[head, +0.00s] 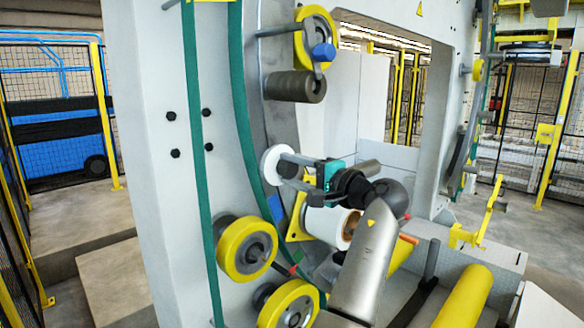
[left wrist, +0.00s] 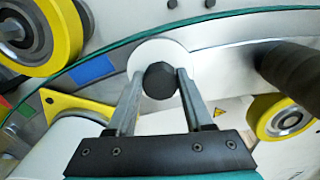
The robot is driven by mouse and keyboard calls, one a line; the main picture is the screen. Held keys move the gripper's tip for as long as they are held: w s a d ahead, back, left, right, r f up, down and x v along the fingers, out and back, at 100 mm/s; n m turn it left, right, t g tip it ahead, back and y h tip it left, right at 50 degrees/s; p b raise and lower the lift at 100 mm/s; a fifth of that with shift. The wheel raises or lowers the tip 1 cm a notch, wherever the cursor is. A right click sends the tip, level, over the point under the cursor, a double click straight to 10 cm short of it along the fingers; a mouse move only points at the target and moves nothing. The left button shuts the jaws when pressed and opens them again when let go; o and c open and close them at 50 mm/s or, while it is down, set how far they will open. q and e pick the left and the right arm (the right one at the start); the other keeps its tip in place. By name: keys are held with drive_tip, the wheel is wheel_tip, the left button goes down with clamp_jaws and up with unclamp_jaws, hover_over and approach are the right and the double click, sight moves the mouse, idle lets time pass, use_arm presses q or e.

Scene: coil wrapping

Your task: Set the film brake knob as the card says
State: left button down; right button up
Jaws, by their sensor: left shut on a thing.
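The film brake knob (left wrist: 161,81) is a dark, many-sided knob in front of a round white disc (left wrist: 147,52). The white disc also shows in the head view (head: 271,163), on the pale machine frame. My left gripper (head: 292,167) reaches it from the right in the head view. In the left wrist view its two grey fingers (left wrist: 160,92) stand on either side of the knob and are shut on it. I see no pointer or readable setting mark on the disc. No readable card is in view. My right gripper is not in view.
A white film roll (head: 322,225) on a yellow bracket (head: 297,217) sits just below my gripper. A dark roller (head: 297,87) sticks out above it. Yellow wheels (head: 246,249) stand lower left. A green band (head: 241,95) curves past the disc.

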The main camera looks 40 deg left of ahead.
use_arm(q)
drive_tip(key=shift+r+m, duration=0.1)
drive_tip(key=shift+m, duration=1.1)
drive_tip(key=shift+c, duration=1.5)
unclamp_jaws()
drive_tip(key=s+d+b, duration=0.1)
drive_tip(key=d+b, duration=0.3)
drive_tip(key=d, duration=1.1)
drive_tip(key=shift+s+b, duration=0.15)
drive_tip(key=shift+b, duration=0.25)
drive_tip(key=shift+d, duration=0.1)
